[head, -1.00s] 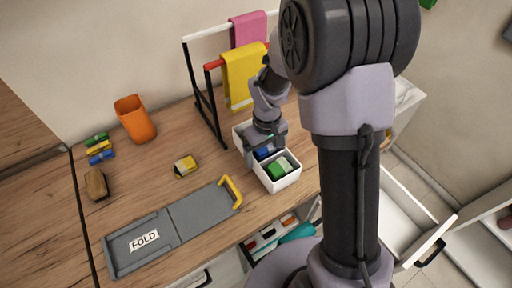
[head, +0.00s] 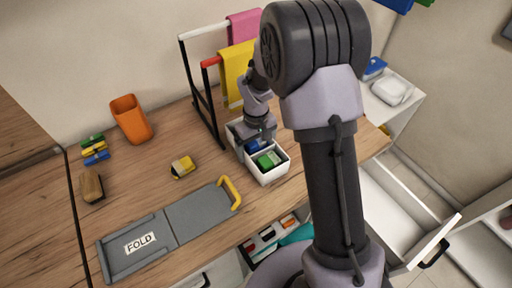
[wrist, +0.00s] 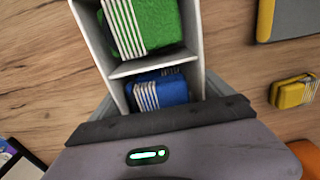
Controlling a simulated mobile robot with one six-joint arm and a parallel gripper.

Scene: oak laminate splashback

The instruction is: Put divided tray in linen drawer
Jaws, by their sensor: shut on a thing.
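The divided tray (head: 270,179) is a white box with green and blue folded cloths in its compartments. It is at the counter's front right, by the drying rack. My gripper (head: 257,147) is shut on the tray's far end. In the wrist view, the tray (wrist: 126,68) extends away from my gripper (wrist: 160,118), its divider between the green and blue cloths; the fingertips are hidden. An open white drawer (head: 398,214) with a black handle is at the right and looks empty where visible. I cannot tell whether it is the linen drawer.
A rack (head: 213,120) with pink and yellow cloths stands close behind the tray. A grey folding board (head: 190,219), yellow block (head: 182,167), orange cup (head: 131,119) and brush (head: 91,185) are to the left. Another open drawer (head: 247,252) holding coloured items is below the counter's front.

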